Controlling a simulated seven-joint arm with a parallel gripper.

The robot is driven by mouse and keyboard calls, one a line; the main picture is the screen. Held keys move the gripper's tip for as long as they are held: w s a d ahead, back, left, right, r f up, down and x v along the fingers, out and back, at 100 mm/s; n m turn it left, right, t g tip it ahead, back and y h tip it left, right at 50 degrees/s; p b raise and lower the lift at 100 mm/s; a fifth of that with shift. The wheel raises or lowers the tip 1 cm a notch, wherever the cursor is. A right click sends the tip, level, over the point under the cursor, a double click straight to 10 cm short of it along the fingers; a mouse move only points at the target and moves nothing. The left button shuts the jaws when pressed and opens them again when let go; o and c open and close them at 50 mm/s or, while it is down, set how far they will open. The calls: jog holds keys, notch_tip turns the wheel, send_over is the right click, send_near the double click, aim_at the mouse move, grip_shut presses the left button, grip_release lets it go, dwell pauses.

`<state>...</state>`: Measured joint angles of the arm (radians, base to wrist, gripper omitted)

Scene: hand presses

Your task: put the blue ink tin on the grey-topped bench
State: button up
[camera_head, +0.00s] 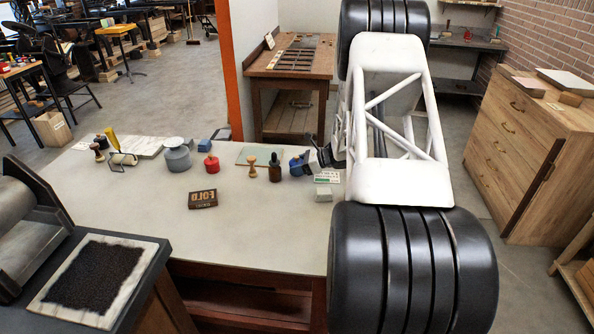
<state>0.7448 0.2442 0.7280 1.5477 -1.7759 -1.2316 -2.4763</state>
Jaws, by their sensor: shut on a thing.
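The blue ink tin (296,166) is at the right part of the pale worktable (265,225), close to its far edge. My gripper (306,163) reaches in from the right and is shut on the tin's right side. Whether the tin touches the table is hard to tell. My large white and black arm hides the table's right end. A bench with a dark grey top (68,250) stands at the lower left; it bears a roller press (25,235) and a pale slab with a black patch (95,280).
Near the tin stand a dark bottle (275,168), a wooden stamp handle (252,170), a small card (326,177) and a pale block (323,194). A red tin (211,164), grey pot (177,156) and type block (203,199) lie left. The table's front middle is clear.

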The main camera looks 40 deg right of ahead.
jog(key=shift+f, duration=0.85)
jog(key=shift+f, duration=0.1)
jog(key=o, duration=1.1)
jog(key=shift+f, duration=0.1)
jog(key=shift+r, duration=0.2)
jog(key=v, duration=1.2)
